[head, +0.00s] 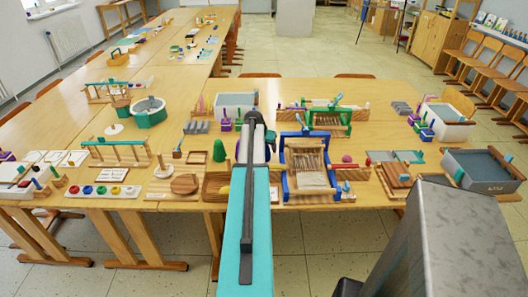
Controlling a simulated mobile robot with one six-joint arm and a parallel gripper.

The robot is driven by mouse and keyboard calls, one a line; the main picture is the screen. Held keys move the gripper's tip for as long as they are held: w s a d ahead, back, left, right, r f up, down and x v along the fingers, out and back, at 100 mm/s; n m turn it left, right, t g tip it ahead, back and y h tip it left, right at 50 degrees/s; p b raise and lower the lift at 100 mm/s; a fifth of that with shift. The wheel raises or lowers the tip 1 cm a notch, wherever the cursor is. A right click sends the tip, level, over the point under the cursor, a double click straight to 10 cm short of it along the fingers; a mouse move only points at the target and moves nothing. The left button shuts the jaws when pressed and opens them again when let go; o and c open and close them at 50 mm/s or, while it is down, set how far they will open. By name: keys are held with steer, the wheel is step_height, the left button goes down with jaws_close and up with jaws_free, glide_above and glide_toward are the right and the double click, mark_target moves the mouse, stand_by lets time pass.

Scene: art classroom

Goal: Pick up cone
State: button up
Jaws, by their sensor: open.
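A green cone (219,151) with a rounded tip stands upright on the wooden table, just left of my arm, behind a wooden tray. My teal arm reaches forward over the table from the bottom middle. My gripper (257,127) is at its far end, seen from behind, dark and small, to the right of the cone and apart from it. It is open, and I see nothing held in it. The arm hides part of the table behind and beneath it.
A blue-framed loom (307,168) stands right of my arm. Stacked round wooden boards (185,184) lie to the left. A grey bin (484,168) sits at the far right. Bare tabletop shows behind the cone.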

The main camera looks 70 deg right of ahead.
stand_by(0.3)
steer(key=c, duration=1.2)
steer(key=shift+r, duration=0.1)
steer(key=shift+r+b, duration=0.95)
steer(key=shift+r, duration=4)
